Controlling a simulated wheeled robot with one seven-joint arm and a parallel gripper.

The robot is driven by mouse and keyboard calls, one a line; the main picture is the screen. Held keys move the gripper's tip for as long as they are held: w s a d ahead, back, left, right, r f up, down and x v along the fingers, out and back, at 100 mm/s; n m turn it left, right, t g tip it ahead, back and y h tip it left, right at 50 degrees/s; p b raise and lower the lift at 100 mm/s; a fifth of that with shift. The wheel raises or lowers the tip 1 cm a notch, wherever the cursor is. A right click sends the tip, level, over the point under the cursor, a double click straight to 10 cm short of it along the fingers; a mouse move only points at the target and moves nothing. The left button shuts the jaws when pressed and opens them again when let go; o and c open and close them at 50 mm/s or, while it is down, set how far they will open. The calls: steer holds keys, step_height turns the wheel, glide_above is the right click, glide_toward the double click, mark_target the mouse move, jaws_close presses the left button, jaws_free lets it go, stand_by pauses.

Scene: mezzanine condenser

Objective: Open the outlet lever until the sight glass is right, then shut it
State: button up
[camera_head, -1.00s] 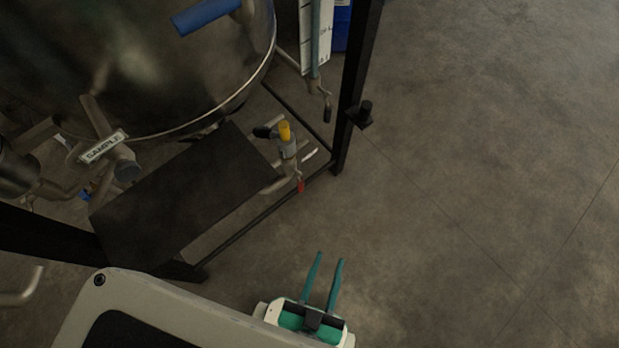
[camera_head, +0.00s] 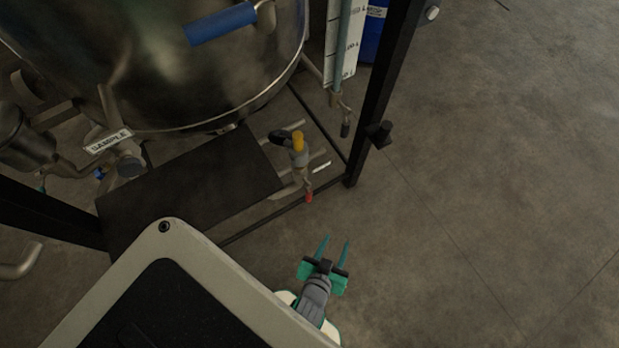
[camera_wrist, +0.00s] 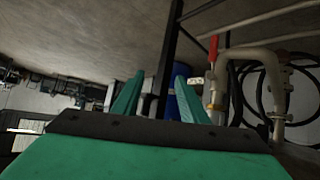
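The sight glass (camera_head: 345,40) is an upright tube beside a white marked scale at the vessel's right; its fluid level is too small to read. Below the vessel is a valve (camera_head: 299,150) with a yellow top and black handle. A small red-ended lever (camera_head: 309,196) hangs at its pipe; a red handle (camera_wrist: 213,50) also shows in the wrist view, above a brass fitting. No label shows which is the outlet lever. My gripper (camera_head: 334,240) is open and empty, its teal fingers apart, below and right of the red end in the head view. Its fingers (camera_wrist: 159,85) show in the wrist view.
A steel vessel (camera_head: 150,60) with a blue handle stands in a black frame (camera_head: 385,95). A dark plate (camera_head: 190,185) lies under it. A valve tagged SAMPLE (camera_head: 108,141) is at left. A blue drum (camera_head: 374,35) stands behind. The floor at right (camera_head: 500,180) is clear.

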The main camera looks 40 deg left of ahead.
steer(key=w+a+f+n+g+y, duration=0.1)
steer(key=w+a+f+n+g, duration=0.25)
steer(key=w+a+f, duration=0.4)
steer(key=n+g, duration=0.4)
steer(key=g, duration=0.1)
glide_toward(309, 196)
step_height(309, 196, down, 3)
steer(key=shift+y, duration=0.4)
steer(key=x, duration=1)
steer(key=shift+w+a+f, duration=0.1)
steer(key=shift+w+f, duration=0.2)
steer(key=shift+w, duration=0.15)
jaws_close()
